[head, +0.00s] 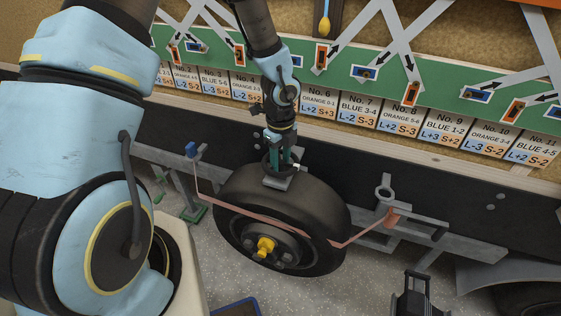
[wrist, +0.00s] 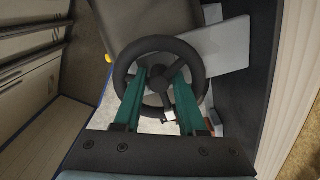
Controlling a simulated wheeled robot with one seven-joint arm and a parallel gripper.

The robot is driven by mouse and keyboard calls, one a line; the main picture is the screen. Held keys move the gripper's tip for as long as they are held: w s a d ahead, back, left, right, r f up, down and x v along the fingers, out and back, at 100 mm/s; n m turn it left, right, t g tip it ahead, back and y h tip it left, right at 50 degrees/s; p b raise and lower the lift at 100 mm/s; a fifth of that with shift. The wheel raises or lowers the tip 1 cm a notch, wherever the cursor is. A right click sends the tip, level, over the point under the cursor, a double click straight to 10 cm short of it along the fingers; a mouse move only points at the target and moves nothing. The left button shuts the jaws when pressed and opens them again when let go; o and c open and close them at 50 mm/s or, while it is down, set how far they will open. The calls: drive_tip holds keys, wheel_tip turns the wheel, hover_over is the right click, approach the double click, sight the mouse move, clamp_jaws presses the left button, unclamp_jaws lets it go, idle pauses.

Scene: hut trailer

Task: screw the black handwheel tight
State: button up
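The black handwheel (wrist: 198,62) lies below my gripper in the wrist view, with its ring, hub and spokes showing. A small white piece is on the near spoke. In the head view the handwheel (head: 267,168) is a dark ring above the tyre, partly hidden by my gripper. My gripper (head: 280,160) points down at it. In the wrist view the green fingers of my gripper (wrist: 162,88) are apart, one either side of the hub and near spoke, overlapping the ring's inside. I see a gap between the fingers and hub; whether they touch the ring or spokes is unclear.
A tyre (head: 325,208) with a yellow hub nut stands below, crossed by a reddish bar (head: 285,222). A grey bracket (head: 278,183) sits above the tyre. Behind is the dark trailer side (head: 345,153) with numbered cards above. A black case (head: 410,298) stands on the floor at right.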

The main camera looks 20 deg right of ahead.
sight(280, 161)
wheel_tip(280, 161, up, 11)
drive_tip(key=shift+b, duration=0.35)
drive_tip(key=shift+f, duration=0.1)
idle(0.5)
